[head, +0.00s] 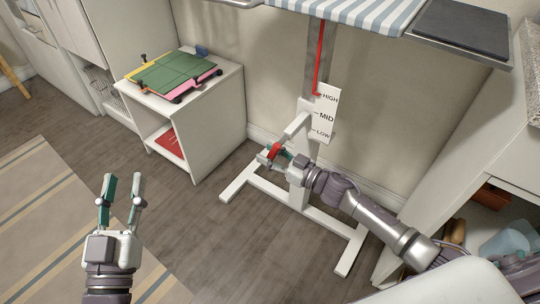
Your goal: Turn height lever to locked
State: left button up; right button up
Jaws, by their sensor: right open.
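The ironing board stand has a white lever (298,125) on its post, angled down to the left, with a red end (274,151). My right gripper (272,154) is at the red end, with its fingers open around or beside it. Whether they touch it cannot be told. A height label (325,114) reading HIGH, MID and LOW is on the post, with a red strip (319,60) ending near HIGH. No "locked" marking is readable. My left gripper (122,188) is open and empty over the floor at the left.
The striped ironing board (350,12) with a dark end plate (465,28) is overhead. A white cabinet (215,115) with a green board (175,75) stands left of the stand. Its white base (300,205) is on the floor. Shelving is at the right. The floor in front is clear.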

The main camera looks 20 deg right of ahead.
grip_shut()
dwell(0.4)
